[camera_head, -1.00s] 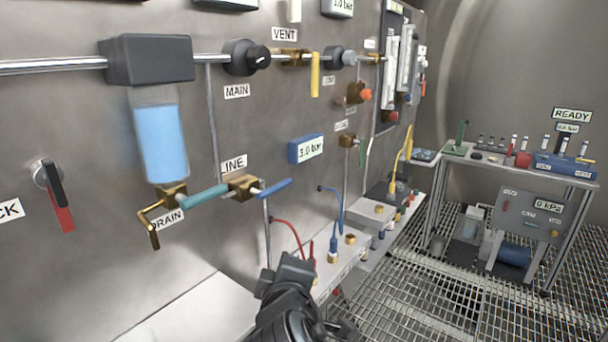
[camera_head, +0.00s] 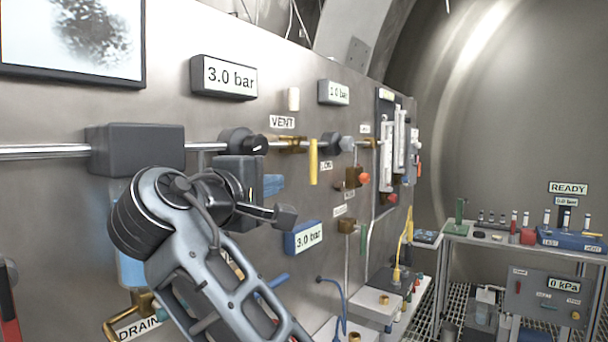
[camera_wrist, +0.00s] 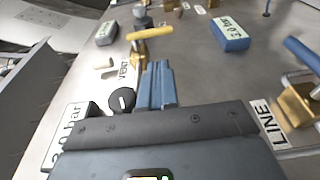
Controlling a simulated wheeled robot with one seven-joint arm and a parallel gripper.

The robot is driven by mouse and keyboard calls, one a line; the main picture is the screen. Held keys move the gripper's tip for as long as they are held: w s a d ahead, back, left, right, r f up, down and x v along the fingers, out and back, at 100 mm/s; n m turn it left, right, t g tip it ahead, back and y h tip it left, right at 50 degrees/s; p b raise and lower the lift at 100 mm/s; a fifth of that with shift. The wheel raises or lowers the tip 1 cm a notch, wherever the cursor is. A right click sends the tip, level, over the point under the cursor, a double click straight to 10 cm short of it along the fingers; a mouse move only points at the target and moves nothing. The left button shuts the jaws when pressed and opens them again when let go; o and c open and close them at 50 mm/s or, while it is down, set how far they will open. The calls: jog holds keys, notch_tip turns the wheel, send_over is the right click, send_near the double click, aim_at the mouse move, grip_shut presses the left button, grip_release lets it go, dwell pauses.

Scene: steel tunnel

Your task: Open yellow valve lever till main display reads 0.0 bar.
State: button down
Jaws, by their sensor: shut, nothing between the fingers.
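The yellow valve lever (camera_head: 313,162) hangs straight down from a brass valve on the pipe, right of the VENT label (camera_head: 282,122). In the wrist view the yellow lever (camera_wrist: 150,33) lies beyond my fingertips. The main display (camera_head: 224,78) above the pipe reads 3.0 bar; part of this display (camera_wrist: 68,132) shows at the lower left of the wrist view. My gripper (camera_head: 273,185) is raised in front of the panel, left of the lever and apart from it. Its blue fingers (camera_wrist: 158,68) are together and empty.
A dark knob (camera_head: 238,142) sits on the pipe left of the lever. A smaller display (camera_head: 334,92) is above right, and a blue-framed 3.0 bar display (camera_head: 304,238) is below. My arm hides part of the DRAIN and LINE area. A bench (camera_head: 520,245) stands far right.

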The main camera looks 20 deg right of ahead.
jog(key=shift+r, duration=0.2)
jog(key=p, duration=0.3)
send_near(312, 172)
jog(key=x, duration=0.5)
jog(key=shift+w+d+r, duration=0.2)
jog(key=shift+w+r, duration=0.05)
jog(key=shift+w+d+f, duration=0.1)
jog(key=shift+w+d, duration=0.3)
jog(key=shift+w, duration=0.05)
jog(key=shift+f, duration=0.1)
